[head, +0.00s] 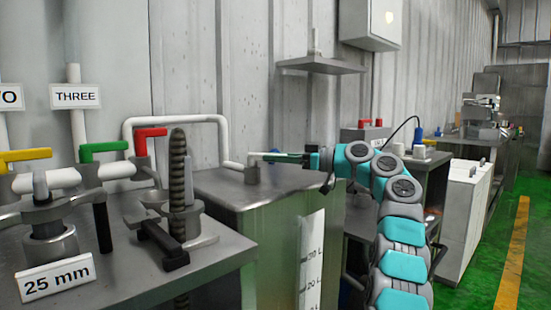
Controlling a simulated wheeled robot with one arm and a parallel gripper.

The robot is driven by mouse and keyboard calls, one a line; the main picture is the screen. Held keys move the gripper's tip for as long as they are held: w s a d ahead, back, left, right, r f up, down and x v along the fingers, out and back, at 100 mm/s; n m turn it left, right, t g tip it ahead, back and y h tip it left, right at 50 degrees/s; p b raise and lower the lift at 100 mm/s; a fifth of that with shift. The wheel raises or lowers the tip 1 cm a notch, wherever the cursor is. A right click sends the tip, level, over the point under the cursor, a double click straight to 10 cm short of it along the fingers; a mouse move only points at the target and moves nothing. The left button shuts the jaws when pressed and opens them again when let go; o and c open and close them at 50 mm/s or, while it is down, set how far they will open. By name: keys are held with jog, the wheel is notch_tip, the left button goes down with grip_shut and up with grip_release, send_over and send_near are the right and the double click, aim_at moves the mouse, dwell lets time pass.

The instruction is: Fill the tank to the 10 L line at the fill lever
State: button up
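The metal tank (272,215) stands in the middle of the view, with a white level scale (312,262) on its front. The marks 30 L and 20 L can be read; the 10 L line is out of view and no liquid level can be made out. A thin lever-like bar (272,155) extends right from above this post. My gripper (308,158) is at the bar's right end. Its fingers are too small to tell whether they grip it.
A wall shelf (320,66) hangs above the tank. Green floor (475,280) is clear at the right.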

jog(key=o, duration=0.4)
jog(key=shift+c, duration=0.2)
jog(key=shift+b+v, duration=0.35)
jog(key=shift+v, duration=3.55)
jog(key=shift+c, duration=0.3)
